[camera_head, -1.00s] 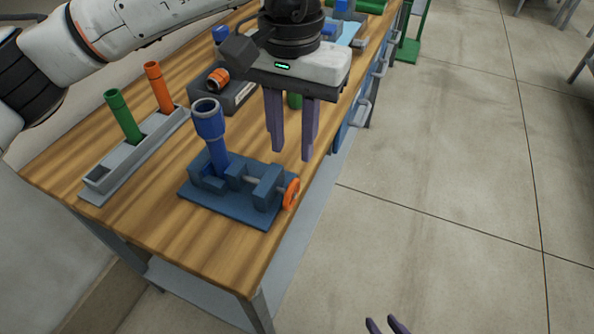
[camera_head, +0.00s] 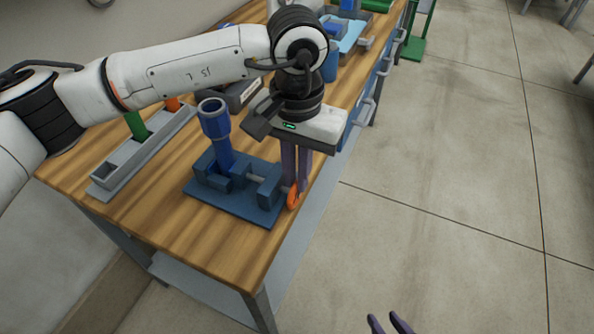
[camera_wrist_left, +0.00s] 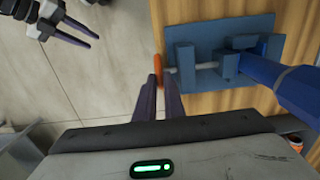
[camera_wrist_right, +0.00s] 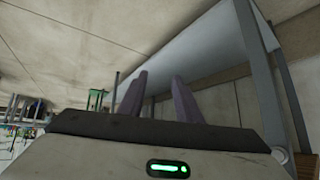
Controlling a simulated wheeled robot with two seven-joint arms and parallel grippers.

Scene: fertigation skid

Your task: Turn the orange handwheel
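The orange handwheel (camera_head: 293,200) is on the right end of a blue vise-like fixture (camera_head: 235,203) at the bench's right edge. It also shows edge-on in the left wrist view (camera_wrist_left: 158,70). My left gripper (camera_head: 297,186) points down at the wheel. Its fingers (camera_wrist_left: 158,82) are close together on either side of the rim, shut on it; they hide part of the wheel in the head view. A blue socketed tube (camera_head: 215,125) stands in the fixture. My right gripper (camera_wrist_right: 161,78) is open and empty, low beside the bench; its fingertips show at the head view's bottom edge (camera_head: 389,322).
A grey rack (camera_head: 140,158) with a green tube (camera_head: 136,124) and an orange tube (camera_head: 172,103) stands at left on the wooden bench (camera_head: 170,220). My left arm spans above it. Blue trays stand farther back.

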